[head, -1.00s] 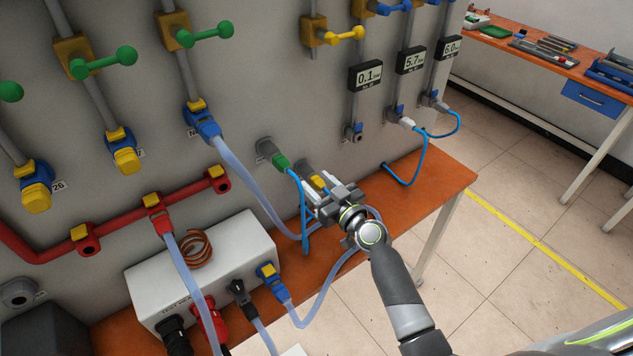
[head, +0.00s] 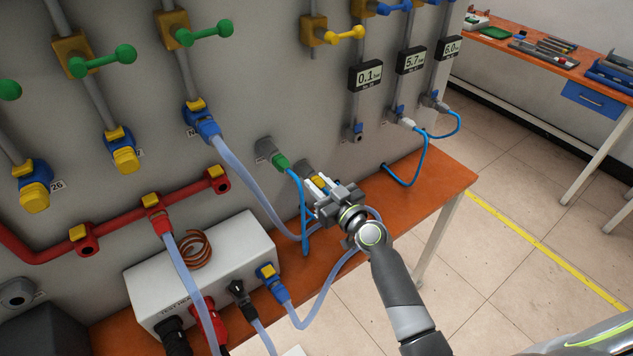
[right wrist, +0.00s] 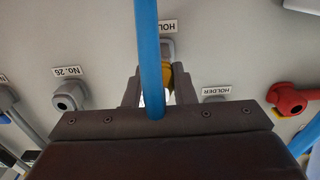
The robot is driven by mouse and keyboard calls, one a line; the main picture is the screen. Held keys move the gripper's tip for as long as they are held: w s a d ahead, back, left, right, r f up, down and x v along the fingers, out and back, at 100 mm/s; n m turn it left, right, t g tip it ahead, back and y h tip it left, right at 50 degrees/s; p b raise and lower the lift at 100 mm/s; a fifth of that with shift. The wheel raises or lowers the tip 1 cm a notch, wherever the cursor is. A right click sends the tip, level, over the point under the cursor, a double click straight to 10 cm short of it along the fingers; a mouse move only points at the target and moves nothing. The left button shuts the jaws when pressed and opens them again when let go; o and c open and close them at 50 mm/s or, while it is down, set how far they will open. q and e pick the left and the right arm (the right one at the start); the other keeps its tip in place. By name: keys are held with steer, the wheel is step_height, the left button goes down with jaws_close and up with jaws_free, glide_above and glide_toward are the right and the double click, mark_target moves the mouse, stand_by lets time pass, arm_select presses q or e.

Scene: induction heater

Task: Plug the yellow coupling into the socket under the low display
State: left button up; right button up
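The yellow coupling (head: 317,181) sits in a grey holder (head: 302,169) on the panel. In the right wrist view, yellow (right wrist: 179,83) shows beyond the fingers, and a blue hose (right wrist: 148,50) crosses in front and hides part of it. My right gripper (head: 331,197) is at the coupling, its fingers (right wrist: 159,88) spaced apart on either side; contact is unclear. The low display (head: 365,75) reads 0.1. The grey socket (head: 354,132) under it is empty; what appears to be this socket shows in the right wrist view (right wrist: 70,95). My left gripper is out of view.
A green coupling (head: 281,162) sits in the holder to the left. A white box (head: 235,250) with cables stands on the orange bench (head: 440,181). Clear panel lies between the holders and the empty socket.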

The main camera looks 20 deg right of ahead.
mark_target(324, 189)
jaws_close()
steer(key=shift+v, duration=3.05)
steer(key=shift+r, duration=0.15)
